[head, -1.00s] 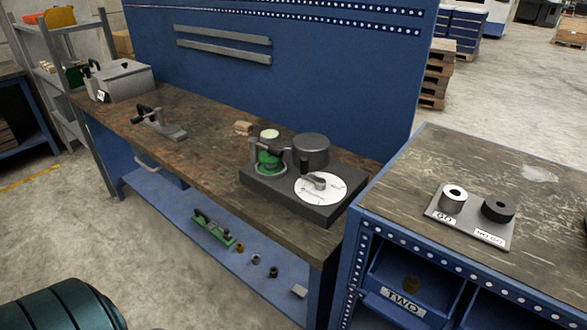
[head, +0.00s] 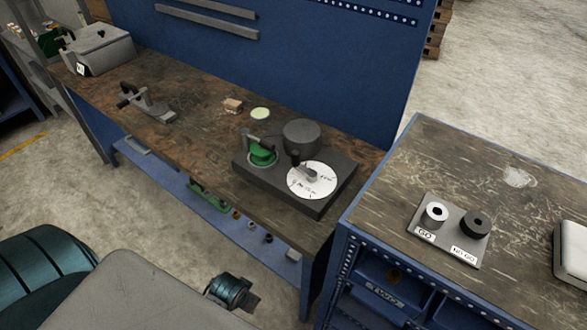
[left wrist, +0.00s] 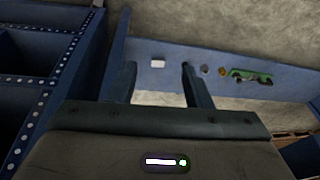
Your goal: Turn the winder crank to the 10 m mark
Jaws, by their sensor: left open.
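The winder is a dark flat base (head: 275,187) on the workbench near its right end. It carries a white marked dial (head: 313,181) with a small crank (head: 303,167) over it, a grey drum (head: 301,136) behind and a green spool (head: 262,153) at left. The dial's marks are too small to read. My left gripper shows in the left wrist view (left wrist: 157,75); its two fingers are apart with nothing between them, above the bench's lower shelf. In the head view, parts of my own arm fill the lower left, and neither gripper's fingers can be made out there.
A grey box (head: 98,48) and a clamp-like tool (head: 148,105) stand further left on the bench. A wooden block (head: 233,105) and a pale disc (head: 260,113) lie behind the winder. A GO/NO GO gauge plate (head: 449,232) sits on the right cabinet.

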